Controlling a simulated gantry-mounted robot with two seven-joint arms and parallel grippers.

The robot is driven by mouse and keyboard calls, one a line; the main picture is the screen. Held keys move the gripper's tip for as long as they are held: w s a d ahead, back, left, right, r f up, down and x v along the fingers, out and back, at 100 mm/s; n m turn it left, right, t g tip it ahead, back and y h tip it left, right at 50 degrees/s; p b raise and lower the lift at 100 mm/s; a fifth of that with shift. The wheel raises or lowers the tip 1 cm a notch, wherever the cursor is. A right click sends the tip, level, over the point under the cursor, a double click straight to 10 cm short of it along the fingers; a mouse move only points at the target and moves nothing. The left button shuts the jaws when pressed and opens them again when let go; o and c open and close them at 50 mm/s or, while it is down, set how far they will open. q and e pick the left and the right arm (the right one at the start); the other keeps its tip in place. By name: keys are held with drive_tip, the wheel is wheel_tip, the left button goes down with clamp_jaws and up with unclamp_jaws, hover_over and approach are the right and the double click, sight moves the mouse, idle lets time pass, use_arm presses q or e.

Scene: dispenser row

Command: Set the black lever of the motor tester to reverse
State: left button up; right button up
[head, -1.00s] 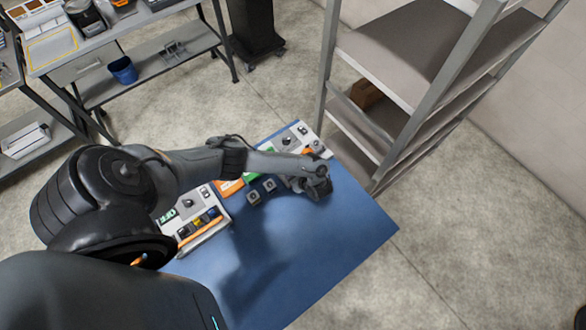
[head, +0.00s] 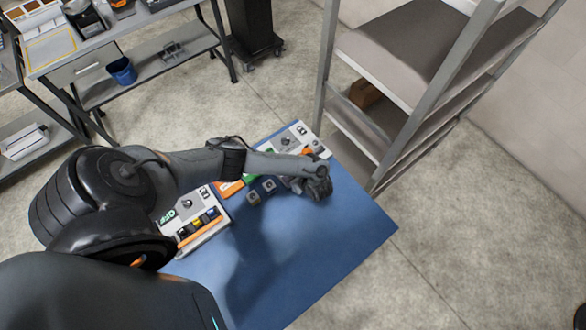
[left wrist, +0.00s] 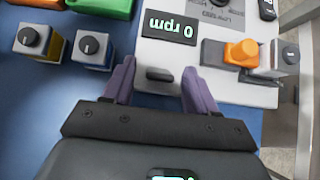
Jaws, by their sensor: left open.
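The motor tester (left wrist: 220,85) is a pale grey panel with a display (left wrist: 169,26) that reads 0 rpm, upside down in the left wrist view. A short black lever (left wrist: 160,74) sits on the panel below the display. My left gripper (left wrist: 158,67) is open, with one purple finger on each side of the lever and gaps between. I cannot tell how high the fingertips are above the panel. In the head view my left gripper (head: 318,188) hides the near part of the tester (head: 288,141). My right gripper is not in view.
An orange knob on a grey block (left wrist: 242,52) sits right of the lever. Two small knob boxes (left wrist: 38,42) (left wrist: 92,49) stand left of the gripper. Another panel (head: 200,215) lies nearer on the blue table (head: 330,235). The table's front is clear. A shelf rack (head: 385,95) stands behind.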

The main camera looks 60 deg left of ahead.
use_arm(q)
drive_tip(key=p+v, duration=0.3)
drive_tip(key=v, duration=0.7)
drive_tip(key=shift+d+r, duration=0.1)
